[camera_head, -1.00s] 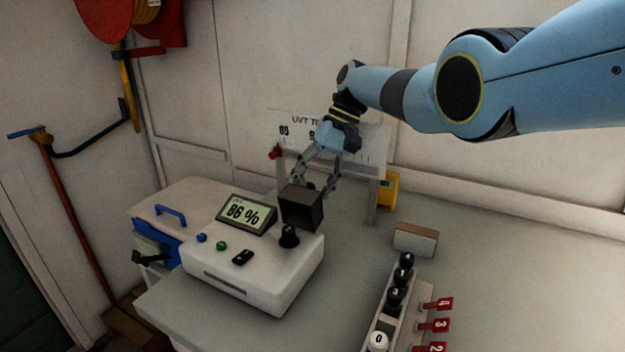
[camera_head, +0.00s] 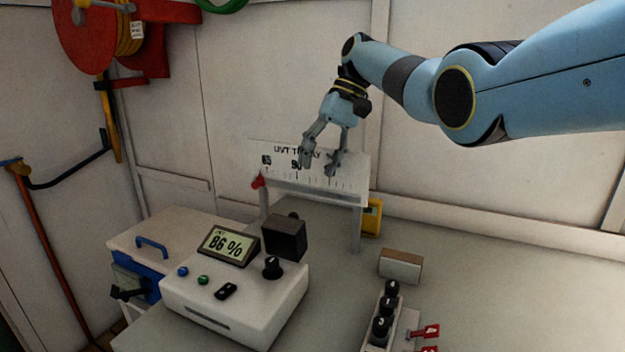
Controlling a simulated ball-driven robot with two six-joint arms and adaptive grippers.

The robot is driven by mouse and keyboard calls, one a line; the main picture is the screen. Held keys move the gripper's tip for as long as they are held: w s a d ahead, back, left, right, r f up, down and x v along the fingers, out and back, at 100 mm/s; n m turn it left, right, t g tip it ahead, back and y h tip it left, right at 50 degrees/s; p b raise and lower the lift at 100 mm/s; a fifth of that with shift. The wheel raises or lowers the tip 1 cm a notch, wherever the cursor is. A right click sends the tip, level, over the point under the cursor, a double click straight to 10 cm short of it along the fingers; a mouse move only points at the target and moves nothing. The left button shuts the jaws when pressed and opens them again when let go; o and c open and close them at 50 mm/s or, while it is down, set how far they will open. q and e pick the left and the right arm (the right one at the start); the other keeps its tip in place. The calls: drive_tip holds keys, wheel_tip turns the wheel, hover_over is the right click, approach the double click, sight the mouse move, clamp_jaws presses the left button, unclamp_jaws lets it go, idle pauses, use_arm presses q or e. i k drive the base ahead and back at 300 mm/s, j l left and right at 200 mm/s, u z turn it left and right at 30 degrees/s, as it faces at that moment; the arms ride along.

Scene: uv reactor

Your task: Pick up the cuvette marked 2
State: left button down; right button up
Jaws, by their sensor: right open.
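Several cuvettes with black caps stand in a pale rack (camera_head: 373,348) at the bottom right of the head view. The nearest cap in view (camera_head: 380,327) seems to bear a 3 and the middle cap (camera_head: 387,306) a 1. The mark on the farthest cap (camera_head: 392,288) is too small to read, so I cannot tell which cuvette is marked 2. The lower part of the rack is cut off by the frame. My right gripper (camera_head: 318,166) is open and empty, in front of the scale board, above and behind the meter. My left gripper is not in view.
A white meter (camera_head: 235,300) reading 86 % has a black block (camera_head: 285,238) at its back right. A scale board (camera_head: 350,185) on legs stands behind it. A wooden-topped block (camera_head: 401,265) lies behind the rack. Red tags (camera_head: 425,331) stand beside the rack. Bench space at right is clear.

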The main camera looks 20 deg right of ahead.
sight(271, 263)
drive_tip(key=k+j, duration=0.3)
drive_tip(key=k, duration=0.15)
drive_tip(key=k+j, duration=0.3)
drive_tip(key=k, duration=0.15)
drive_tip(key=k+j, duration=0.3)
drive_tip(key=k, duration=0.15)
